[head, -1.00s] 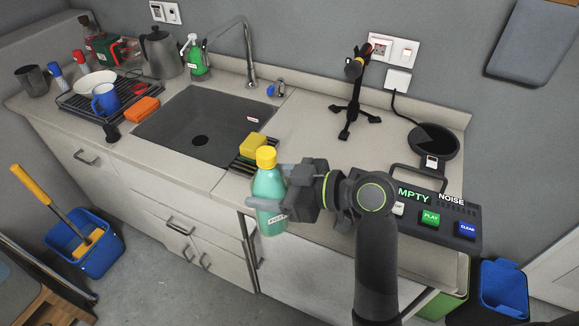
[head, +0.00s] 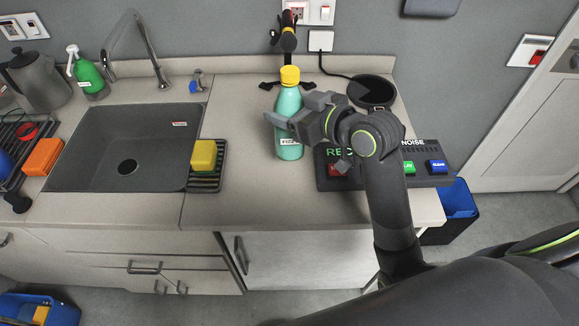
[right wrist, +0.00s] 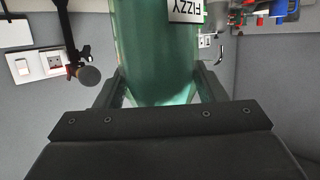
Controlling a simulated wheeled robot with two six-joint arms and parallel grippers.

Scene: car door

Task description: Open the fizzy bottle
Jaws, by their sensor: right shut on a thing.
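The fizzy bottle (head: 288,118) is teal with a yellow cap (head: 290,76) on its top and a white label. It is upright over the counter, right of the sink; I cannot tell if its base touches the counter. My right gripper (head: 284,124) is shut around the bottle's body from the right. In the right wrist view the teal bottle (right wrist: 155,50) fills the space between the two fingers, and its FIZZY label is partly cut off at the top. My left gripper is not in view.
A black stand (head: 288,45) with a microphone-like head is behind the bottle. A button panel (head: 432,180) lies to the right, partly behind my right arm. A yellow sponge (head: 204,155) sits on a rack beside the sink (head: 120,145). The front counter is clear.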

